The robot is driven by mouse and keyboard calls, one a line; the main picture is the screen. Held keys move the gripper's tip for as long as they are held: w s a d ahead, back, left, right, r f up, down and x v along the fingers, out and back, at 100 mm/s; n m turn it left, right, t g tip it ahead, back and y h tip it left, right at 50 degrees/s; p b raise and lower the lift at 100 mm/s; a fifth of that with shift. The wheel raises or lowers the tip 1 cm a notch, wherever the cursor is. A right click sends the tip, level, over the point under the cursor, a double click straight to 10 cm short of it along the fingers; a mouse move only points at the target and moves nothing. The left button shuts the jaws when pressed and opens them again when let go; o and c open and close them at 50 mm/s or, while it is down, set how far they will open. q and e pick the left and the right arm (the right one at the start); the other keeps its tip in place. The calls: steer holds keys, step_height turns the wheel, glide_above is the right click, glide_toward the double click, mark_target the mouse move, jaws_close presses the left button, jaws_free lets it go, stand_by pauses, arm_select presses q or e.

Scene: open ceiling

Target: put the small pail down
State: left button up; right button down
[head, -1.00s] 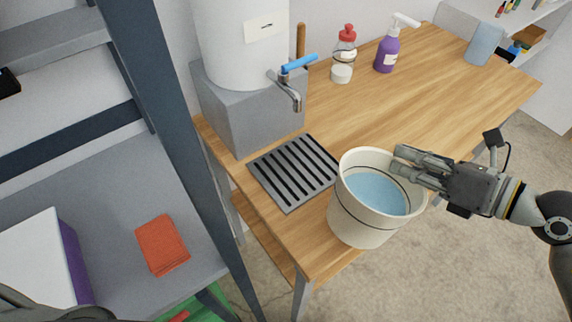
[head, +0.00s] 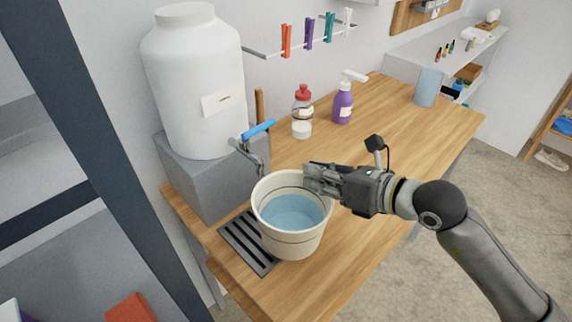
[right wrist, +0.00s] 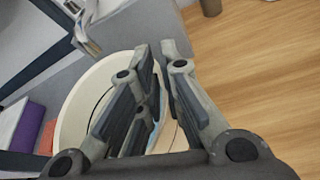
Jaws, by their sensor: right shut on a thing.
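The small pail (head: 292,245) is cream with a dark line round it and has blue water in it. It is upright in front of the tap (head: 255,150), overlapping the right part of the slotted drip grate (head: 240,236). I cannot tell whether its base touches the grate or table. My right gripper (head: 314,180) is shut on the pail's right rim. In the right wrist view the fingers (right wrist: 158,62) pinch the rim, and the pail (right wrist: 75,125) is partly hidden behind them. My left gripper is not in view.
A large white water container (head: 195,85) stands on a grey block (head: 205,178) behind the pail. A red-capped bottle (head: 302,115), a purple pump bottle (head: 343,103) and a blue cylinder (head: 427,88) stand farther back. The wooden table (head: 400,135) is clear right of the pail.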

mark_target(287, 171)
steer(key=p+x, duration=0.2)
steer(key=x, duration=0.6)
steer(key=shift+a+f, duration=0.2)
steer(key=shift+f, duration=0.1)
steer(key=shift+w, duration=0.15)
steer(key=shift+f, duration=0.15)
steer(key=c, duration=1.6)
jaws_free()
steer(key=shift+f, duration=0.1)
